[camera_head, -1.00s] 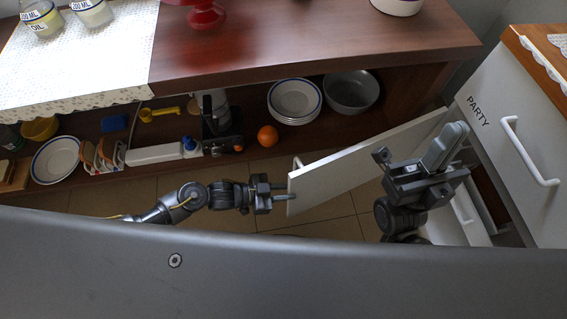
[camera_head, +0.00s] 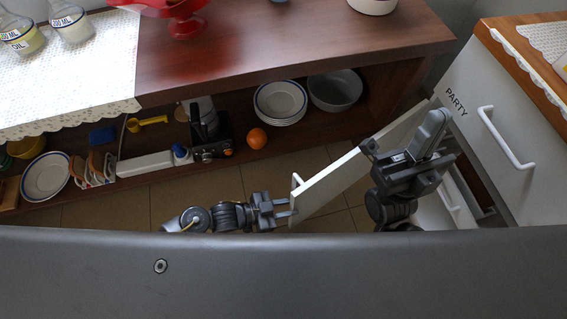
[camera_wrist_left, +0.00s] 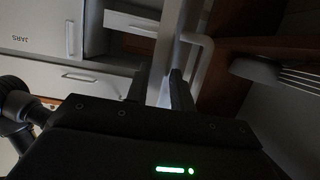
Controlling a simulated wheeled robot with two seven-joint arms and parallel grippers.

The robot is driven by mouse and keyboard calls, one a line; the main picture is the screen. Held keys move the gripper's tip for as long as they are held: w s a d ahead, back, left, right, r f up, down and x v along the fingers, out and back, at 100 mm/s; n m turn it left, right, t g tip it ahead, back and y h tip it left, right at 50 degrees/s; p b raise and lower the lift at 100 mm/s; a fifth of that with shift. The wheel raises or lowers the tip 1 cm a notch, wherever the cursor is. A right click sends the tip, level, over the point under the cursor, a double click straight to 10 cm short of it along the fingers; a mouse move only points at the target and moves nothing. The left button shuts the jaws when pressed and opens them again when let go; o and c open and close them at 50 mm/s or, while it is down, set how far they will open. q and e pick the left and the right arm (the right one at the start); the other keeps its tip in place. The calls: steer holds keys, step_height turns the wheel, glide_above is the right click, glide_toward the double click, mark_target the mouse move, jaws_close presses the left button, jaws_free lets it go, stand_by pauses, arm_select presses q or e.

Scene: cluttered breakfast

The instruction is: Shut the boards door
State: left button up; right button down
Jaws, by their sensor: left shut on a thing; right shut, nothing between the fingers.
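A white door panel (camera_head: 345,175) stands open in the head view, slanting out from the right end of the wooden cabinet (camera_head: 90,190) across the floor. No "boards" label shows on it. A white bar handle (camera_head: 297,181) is near its free edge; the handle also shows in the left wrist view (camera_wrist_left: 206,58). My left gripper (camera_head: 287,208) is shut on the door's free edge; in the left wrist view its fingers (camera_wrist_left: 158,88) straddle the panel, one beside the handle.
The cabinet's open shelf holds plates (camera_head: 280,100), a grey bowl (camera_head: 335,90), an orange (camera_head: 257,138) and a dark appliance (camera_head: 210,135). A white unit marked PARTY (camera_head: 470,110) stands close at the right. Tiled floor (camera_head: 150,200) is clear before the shelf.

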arm_select(q)
steer(key=shift+s+d, duration=0.35)
steer(key=shift+s, duration=0.15)
steer(key=shift+s+d+p, duration=0.45)
steer(key=shift+s+d, duration=0.55)
steer(key=shift+s, duration=0.25)
steer(key=o, duration=0.9)
steer(key=shift+p+v, duration=2.45)
steer(key=shift+v, duration=2.6)
